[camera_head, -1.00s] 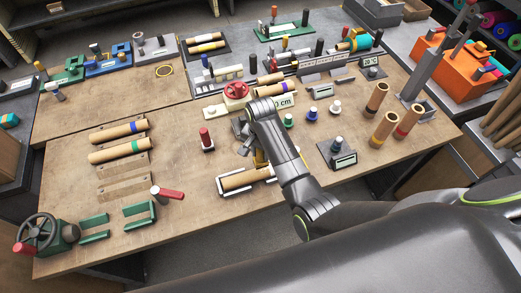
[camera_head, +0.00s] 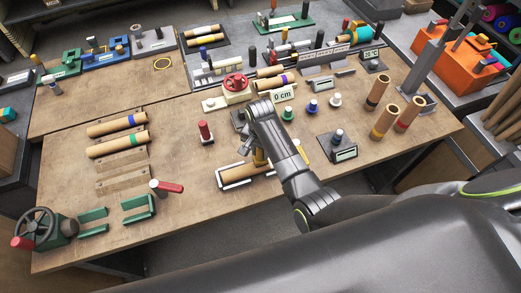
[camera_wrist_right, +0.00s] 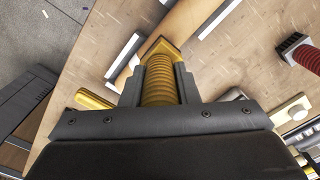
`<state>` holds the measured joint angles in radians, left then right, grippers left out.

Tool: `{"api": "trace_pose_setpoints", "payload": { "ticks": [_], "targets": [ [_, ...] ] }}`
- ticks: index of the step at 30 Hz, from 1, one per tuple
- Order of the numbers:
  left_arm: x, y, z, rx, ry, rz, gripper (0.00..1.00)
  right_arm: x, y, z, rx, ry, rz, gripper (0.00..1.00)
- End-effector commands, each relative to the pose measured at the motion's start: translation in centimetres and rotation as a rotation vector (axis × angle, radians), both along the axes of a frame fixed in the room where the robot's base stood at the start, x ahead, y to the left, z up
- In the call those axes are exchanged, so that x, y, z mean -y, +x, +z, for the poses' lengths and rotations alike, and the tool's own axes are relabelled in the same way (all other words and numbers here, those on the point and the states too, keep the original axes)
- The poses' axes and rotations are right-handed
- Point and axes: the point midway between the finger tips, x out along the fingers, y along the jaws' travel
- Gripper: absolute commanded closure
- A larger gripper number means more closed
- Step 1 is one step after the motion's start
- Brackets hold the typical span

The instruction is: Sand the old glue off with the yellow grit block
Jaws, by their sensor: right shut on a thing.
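My right gripper (camera_head: 256,150) is shut on the ribbed yellow handle (camera_wrist_right: 160,80) of the yellow grit block (camera_wrist_right: 160,47). In the head view the yellow block (camera_head: 260,158) shows under my fingers, over a cardboard tube (camera_head: 238,174) in a white-edged cradle (camera_head: 224,186) near the table's front edge. In the right wrist view the block's end is at the tube (camera_wrist_right: 187,22); I cannot tell whether they touch. Old glue on the tube cannot be made out. My left gripper is not in view.
Two tubes (camera_head: 118,124) lie on a rack at left. Several upright tubes (camera_head: 383,122) stand at right. Bare table (camera_head: 180,90) lies behind.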

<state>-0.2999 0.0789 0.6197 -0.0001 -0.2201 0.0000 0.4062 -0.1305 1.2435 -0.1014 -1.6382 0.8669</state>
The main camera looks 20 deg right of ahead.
Motion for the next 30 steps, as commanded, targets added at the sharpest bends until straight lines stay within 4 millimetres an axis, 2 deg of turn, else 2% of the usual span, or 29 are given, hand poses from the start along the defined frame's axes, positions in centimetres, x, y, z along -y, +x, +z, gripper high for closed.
{"api": "trace_pose_setpoints", "payload": {
  "ticks": [23,30],
  "targets": [
    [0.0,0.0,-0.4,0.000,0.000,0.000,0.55,0.0,0.0,-0.8,0.001,0.000,0.000,0.95],
    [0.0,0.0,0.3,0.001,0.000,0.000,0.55,1.0,0.1,-0.6,-0.001,-0.001,-0.001,0.95]
  ]
}}
